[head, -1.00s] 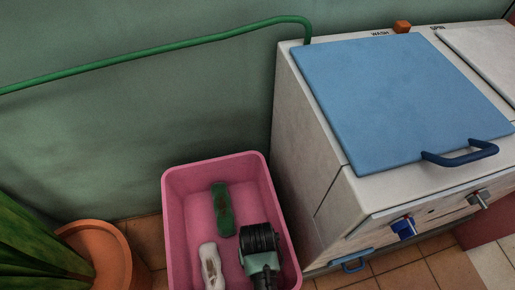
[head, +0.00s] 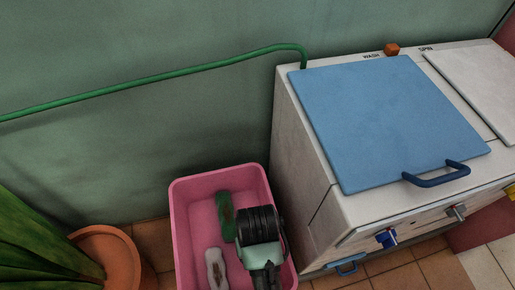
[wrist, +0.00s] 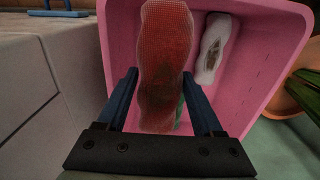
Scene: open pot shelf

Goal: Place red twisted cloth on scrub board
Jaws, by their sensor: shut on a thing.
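The red twisted cloth (wrist: 165,62), with a darker stained patch, is between the two blue fingers of my gripper (wrist: 159,80) in the wrist view. The gripper is shut on it, over the pink tub (wrist: 262,88). In the head view the black wrist of my arm is above the right part of the tub (head: 180,225), and hides the fingers and the red cloth. I cannot make out a scrub board in either view.
A green cloth (head: 226,213) and a white stained cloth (head: 215,268) lie in the tub. The washer (head: 300,170) with a blue lid (head: 390,120) stands close on the right. A plant pot (head: 108,256) is on the left.

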